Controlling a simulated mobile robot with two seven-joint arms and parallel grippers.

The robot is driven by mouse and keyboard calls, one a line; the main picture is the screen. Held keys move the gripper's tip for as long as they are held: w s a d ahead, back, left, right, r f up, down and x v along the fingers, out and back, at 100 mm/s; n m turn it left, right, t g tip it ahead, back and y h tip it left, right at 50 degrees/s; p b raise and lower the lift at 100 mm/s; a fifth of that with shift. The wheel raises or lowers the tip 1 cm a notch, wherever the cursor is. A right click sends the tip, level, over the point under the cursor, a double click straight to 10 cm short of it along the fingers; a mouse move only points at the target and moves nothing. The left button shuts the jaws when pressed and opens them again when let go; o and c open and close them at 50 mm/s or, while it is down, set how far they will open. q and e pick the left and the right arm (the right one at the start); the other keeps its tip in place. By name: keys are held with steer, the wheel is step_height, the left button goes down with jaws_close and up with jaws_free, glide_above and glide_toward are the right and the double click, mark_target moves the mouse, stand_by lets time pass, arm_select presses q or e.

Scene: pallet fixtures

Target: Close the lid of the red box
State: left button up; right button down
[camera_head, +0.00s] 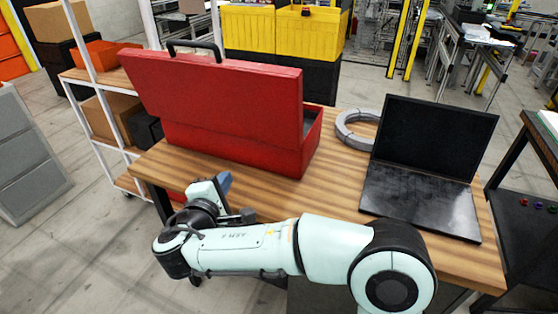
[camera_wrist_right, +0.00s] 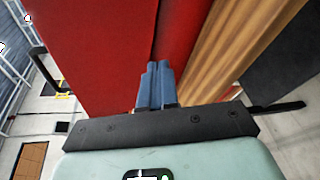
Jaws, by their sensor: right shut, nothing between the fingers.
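The red box (camera_head: 312,139) stands on the wooden table. Its lid (camera_head: 215,95) is open, raised and tilted toward my side, with a black handle (camera_head: 193,44) at its upper edge; the lid hides most of the inside. My right gripper (camera_head: 223,181) is low in front of the box, below the lid, at the near table edge. In the right wrist view its blue fingers (camera_wrist_right: 156,80) are together and empty, pointing at the red surfaces of the lid (camera_wrist_right: 95,50) and box (camera_wrist_right: 178,30). I cannot tell whether they touch. My left gripper is not in view.
An open black laptop (camera_head: 425,195) and a grey ring-shaped coil (camera_head: 350,133) are on the table (camera_head: 340,195) to the right of the box. A shelf with cartons (camera_head: 112,115) stands to the left. Yellow crates (camera_head: 308,32) stand behind.

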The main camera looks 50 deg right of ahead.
step_height(320, 180, up, 8)
steer(key=s+d+f+m+h, duration=0.1)
steer(key=s+m+h, duration=0.1)
steer(key=s+h, duration=0.1)
steer(key=m+g+h+b, duration=0.1)
steer(key=m+h+b, duration=0.1)
steer(key=m+h, duration=0.15)
glide_toward(287, 78)
arm_select(q)
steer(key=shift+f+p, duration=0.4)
steer(key=shift+p, duration=0.65)
arm_select(e)
steer(key=shift+m, duration=0.35)
steer(key=x, duration=0.6)
steer(key=shift+w+d+r, duration=0.2)
steer(key=shift+d, duration=0.15)
